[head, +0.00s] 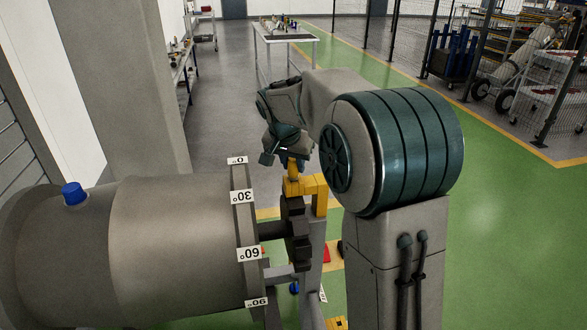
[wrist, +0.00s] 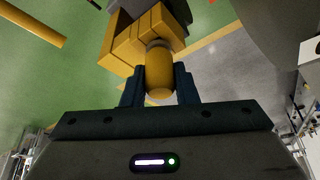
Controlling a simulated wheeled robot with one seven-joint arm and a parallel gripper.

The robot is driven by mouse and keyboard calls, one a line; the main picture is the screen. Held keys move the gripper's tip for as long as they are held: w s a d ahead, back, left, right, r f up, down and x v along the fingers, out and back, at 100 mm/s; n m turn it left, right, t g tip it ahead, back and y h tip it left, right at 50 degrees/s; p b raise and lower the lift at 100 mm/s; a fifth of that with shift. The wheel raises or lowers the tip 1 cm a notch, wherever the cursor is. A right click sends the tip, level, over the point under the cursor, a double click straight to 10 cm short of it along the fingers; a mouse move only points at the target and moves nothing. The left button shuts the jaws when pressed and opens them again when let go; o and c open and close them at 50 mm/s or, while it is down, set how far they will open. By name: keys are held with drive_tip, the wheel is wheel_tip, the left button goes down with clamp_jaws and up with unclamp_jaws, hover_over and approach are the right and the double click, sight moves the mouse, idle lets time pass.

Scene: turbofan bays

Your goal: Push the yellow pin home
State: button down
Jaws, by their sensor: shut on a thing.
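The yellow pin (wrist: 159,78) has a rounded end and sits between the two dark fingers of my gripper (wrist: 159,88) in the wrist view. My gripper is shut on it. In the head view the pin (head: 292,167) shows as a short yellow piece just below my gripper (head: 290,154). The pin's far end meets a yellow stepped bracket (wrist: 125,45), which also shows in the head view (head: 319,192). A grey collar is around the pin near the bracket. How deep the pin sits is hidden.
A large grey cylinder (head: 165,235) with a numbered flange (head: 243,225) and a blue cap (head: 73,193) stands at left. Dark blocks (head: 295,230) stand below the bracket. A table (head: 285,35) is behind. Green floor at right is clear up to the mesh fence.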

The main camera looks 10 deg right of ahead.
wheel_tip(320, 180, up, 9)
drive_tip(key=shift+r+b, duration=0.15)
drive_tip(key=shift+b, duration=0.15)
drive_tip(key=shift+r, duration=0.15)
